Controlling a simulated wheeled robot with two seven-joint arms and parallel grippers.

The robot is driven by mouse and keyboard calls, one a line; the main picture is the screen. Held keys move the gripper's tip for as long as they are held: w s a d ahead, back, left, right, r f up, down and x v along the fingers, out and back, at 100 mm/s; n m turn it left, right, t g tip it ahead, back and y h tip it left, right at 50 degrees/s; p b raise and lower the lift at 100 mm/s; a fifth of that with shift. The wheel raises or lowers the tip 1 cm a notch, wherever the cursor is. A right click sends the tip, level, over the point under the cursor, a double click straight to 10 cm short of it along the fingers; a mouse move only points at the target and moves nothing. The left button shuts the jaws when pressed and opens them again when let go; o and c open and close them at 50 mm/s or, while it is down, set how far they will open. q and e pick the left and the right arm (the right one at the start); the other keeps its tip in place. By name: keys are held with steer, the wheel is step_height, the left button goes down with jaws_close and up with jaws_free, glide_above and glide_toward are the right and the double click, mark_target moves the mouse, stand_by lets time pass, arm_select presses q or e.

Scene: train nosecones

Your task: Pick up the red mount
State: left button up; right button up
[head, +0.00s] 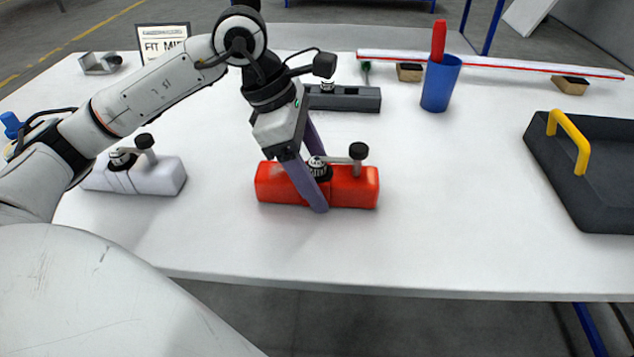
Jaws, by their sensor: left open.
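The red mount (355,187) is a red block with a black knob and a dark metal fitting on top. It sits on the white table near the middle of the head view. My left gripper (316,185) is open and points down at the mount. One purple finger passes in front of the block's near face, and the other shows behind it, partly hidden. Part of the block is hidden behind the near finger. I cannot tell whether the fingers touch it. My right gripper is not in view.
A white mount (160,179) stands left and a grey mount (355,100) behind. A blue cup (440,85) holds a red object. A dark tray (612,215) with a yellow handle (570,140) is at right. A long red-edged white bar (500,64) lies at the back.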

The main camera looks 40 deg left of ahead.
arm_select(q)
steer(key=c, duration=1.2)
steer(key=shift+c, duration=0.2)
steer(key=shift+r, duration=0.15)
